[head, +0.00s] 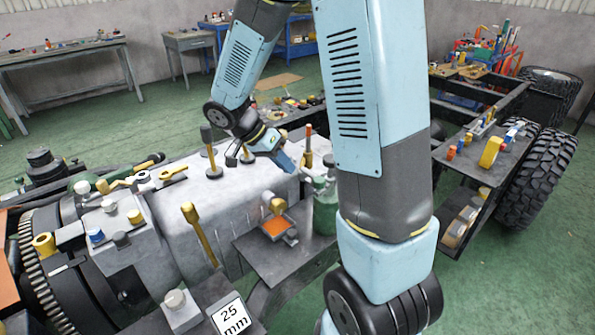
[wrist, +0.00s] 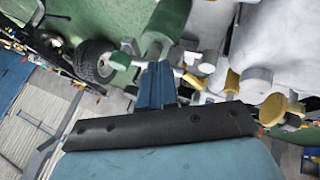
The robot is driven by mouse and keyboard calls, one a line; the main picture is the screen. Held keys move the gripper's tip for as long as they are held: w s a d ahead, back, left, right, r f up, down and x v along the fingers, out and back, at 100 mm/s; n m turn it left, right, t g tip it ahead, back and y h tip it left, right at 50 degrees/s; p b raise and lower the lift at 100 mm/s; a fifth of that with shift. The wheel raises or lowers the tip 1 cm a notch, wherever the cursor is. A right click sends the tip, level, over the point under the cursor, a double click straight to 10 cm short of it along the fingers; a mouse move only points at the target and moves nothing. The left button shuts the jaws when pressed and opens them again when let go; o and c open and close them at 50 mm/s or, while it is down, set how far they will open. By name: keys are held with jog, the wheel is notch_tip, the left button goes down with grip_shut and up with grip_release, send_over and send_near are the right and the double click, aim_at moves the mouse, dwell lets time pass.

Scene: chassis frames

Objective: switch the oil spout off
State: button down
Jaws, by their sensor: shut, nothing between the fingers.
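My gripper (head: 287,162) is shut and empty, its blue fingers pointing down and to the right above the grey chassis block. In the wrist view the shut fingers (wrist: 156,68) point towards a green cylinder (wrist: 165,22) with a paler round end. A green bottle-like thing (head: 325,213) stands just right of the gripper in the head view, partly hidden by my arm. It may be the oil spout, but I cannot tell for sure. Its switch or handle is not clear. Whether the fingertips touch anything cannot be told.
A small table (head: 262,262) with an orange-topped item (head: 276,227) stands in front. The chassis block (head: 215,205) carries several knobs and levers, including a yellow-topped lever (head: 200,235). A side shelf with parts (head: 470,172) is right. Green floor is open behind.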

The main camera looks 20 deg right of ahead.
jog(key=v, duration=0.7)
jog(key=shift+r, duration=0.5)
jog(key=s+d+r+n+t+y, duration=0.1)
jog(key=s+r+n+t+y, duration=0.2)
jog(key=s+r+n, duration=0.3)
jog(key=s+d+r+n+t+y, duration=0.2)
jog(key=s+r+n+t+y, duration=0.2)
jog(key=s, duration=0.8)
notch_tip(320, 180, up, 2)
jog(key=n+t, duration=0.1)
jog(key=n, duration=0.1)
jog(key=shift+d+n, duration=0.2)
jog(key=shift+n, duration=0.2)
jog(key=shift+s, duration=0.1)
